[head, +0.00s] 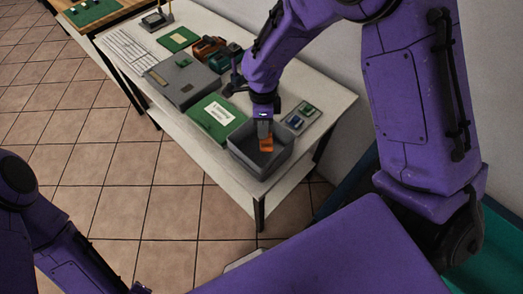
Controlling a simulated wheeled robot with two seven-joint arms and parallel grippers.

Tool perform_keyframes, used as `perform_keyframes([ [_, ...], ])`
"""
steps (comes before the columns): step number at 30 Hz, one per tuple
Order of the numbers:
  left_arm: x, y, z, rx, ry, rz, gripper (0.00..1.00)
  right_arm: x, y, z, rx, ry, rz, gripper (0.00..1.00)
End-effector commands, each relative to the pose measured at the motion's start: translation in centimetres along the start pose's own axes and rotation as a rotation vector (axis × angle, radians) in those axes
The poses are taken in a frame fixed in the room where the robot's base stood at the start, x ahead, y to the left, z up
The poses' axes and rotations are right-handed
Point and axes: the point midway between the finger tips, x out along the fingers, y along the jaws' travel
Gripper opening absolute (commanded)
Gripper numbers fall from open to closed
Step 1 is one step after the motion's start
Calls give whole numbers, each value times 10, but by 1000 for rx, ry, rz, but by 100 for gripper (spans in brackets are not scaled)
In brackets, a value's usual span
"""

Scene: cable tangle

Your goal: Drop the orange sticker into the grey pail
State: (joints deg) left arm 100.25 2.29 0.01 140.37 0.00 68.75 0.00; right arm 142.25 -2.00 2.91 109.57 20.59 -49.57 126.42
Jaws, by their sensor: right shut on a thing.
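The orange sticker (267,144) shows as a small orange piece at the tip of my right gripper (265,134). My right gripper is shut on it and points down over the grey pail (246,165). The pail is an open square box near the front right end of the white table. The sticker lies within the pail's outline; I cannot tell how far above its floor it is. My left arm shows at the lower left, and its jaws are not clearly in view.
Beside the pail are a green board with a white label (217,119) and a small grey tray (300,117). A grey case (182,82), an orange tool (208,47) and a teal tool (224,60) stand farther back on the white table (325,93). The tiled floor at left is clear.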

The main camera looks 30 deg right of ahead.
Motion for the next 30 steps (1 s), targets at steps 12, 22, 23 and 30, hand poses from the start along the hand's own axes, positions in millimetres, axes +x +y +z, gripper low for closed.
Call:
perform_keyframes([
  [12,0,0,0,0,0,0,43,0,0,0,-2,1,0,38],
  [22,2,0,0,0,0,0,43,-16,-1,0,-3,0,-4,38],
  [23,2,0,1,0,0,0,43,-22,-1,0,-3,0,-5,38],
  [30,4,0,2,0,0,0,43,-80,-1,0,-2,-1,-5,38],
])
